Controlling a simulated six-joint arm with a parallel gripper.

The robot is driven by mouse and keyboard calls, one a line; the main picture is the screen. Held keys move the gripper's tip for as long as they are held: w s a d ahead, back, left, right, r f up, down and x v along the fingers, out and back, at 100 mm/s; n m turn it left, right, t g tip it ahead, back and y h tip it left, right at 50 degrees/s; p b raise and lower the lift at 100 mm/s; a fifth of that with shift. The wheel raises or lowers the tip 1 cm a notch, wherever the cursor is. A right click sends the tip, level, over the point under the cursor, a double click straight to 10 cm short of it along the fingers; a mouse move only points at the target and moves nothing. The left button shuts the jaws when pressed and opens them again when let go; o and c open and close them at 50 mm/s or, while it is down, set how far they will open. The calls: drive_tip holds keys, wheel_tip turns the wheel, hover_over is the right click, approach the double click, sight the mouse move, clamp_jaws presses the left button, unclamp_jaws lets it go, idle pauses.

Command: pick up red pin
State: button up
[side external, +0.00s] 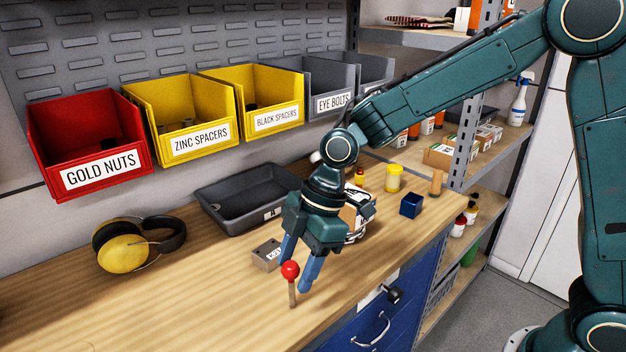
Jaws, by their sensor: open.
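The red pin (290,270) has a round red head on a thin brown shaft. It stands roughly upright over the wooden bench top (190,300) near the front edge. My gripper (296,277) points down at it with blue fingers apart, one on each side of the red head in this view. I cannot tell whether a finger touches the pin or how far in depth the fingers are from it.
A grey block (267,255) lies close behind my gripper. A dark tray (215,211), yellow earmuffs (125,252), a blue cube (411,206) and a yellow jar (393,179) stand on the bench. Labelled bins (90,188) hang behind. The front left of the bench is clear.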

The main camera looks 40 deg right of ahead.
sight(291, 287)
drive_tip(key=shift+f, duration=0.1)
drive_tip(key=shift+x, duration=2.5)
drive_tip(key=c, duration=1.1)
